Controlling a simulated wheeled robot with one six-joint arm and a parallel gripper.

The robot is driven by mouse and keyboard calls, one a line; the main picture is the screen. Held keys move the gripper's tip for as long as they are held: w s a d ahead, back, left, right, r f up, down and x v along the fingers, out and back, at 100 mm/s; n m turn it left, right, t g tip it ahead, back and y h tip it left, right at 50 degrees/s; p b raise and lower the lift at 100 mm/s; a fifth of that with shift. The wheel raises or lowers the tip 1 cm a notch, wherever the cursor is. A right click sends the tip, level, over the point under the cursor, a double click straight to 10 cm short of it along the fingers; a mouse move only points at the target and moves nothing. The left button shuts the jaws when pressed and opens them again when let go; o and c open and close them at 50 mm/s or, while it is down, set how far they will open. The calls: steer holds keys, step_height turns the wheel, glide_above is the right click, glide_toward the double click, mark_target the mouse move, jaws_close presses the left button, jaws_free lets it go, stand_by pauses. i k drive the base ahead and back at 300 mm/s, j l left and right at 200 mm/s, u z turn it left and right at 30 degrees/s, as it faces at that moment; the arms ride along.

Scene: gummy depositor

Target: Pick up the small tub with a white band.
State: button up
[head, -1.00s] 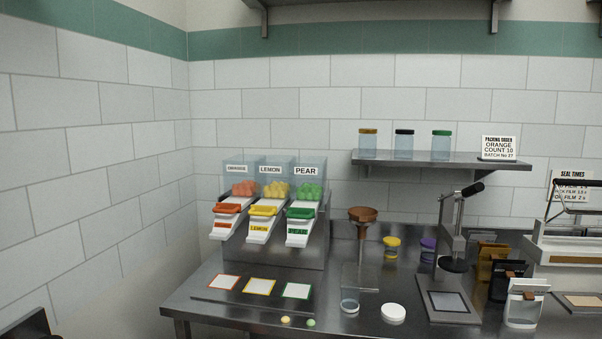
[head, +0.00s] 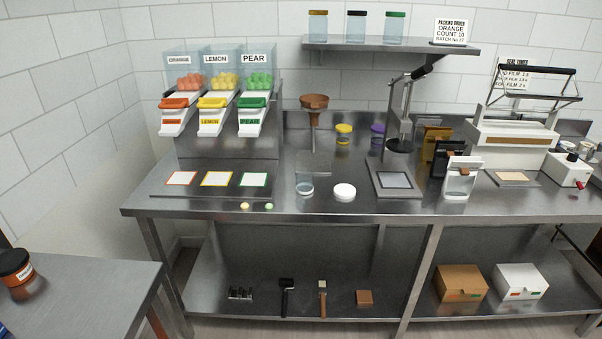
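A clear open cup (head: 305,187) and a white round lid (head: 344,191) are on the main steel bench; I see no white band on the cup. My gripper is not in view.
The main bench (head: 300,207) holds three candy dispensers (head: 212,95), a funnel stand (head: 314,103), a press (head: 399,140) and a sealer (head: 510,137). A gap of floor separates it from the side table. A blue item (head: 3,330) shows at the lower left edge.

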mark_target(305, 181)
steer(key=i+z, duration=0.15)
steer(key=i, duration=0.25)
steer(key=i+j+z, duration=0.15)
steer(key=i, duration=0.25)
steer(key=i+j+z, duration=0.15)
steer(key=i, duration=0.3)
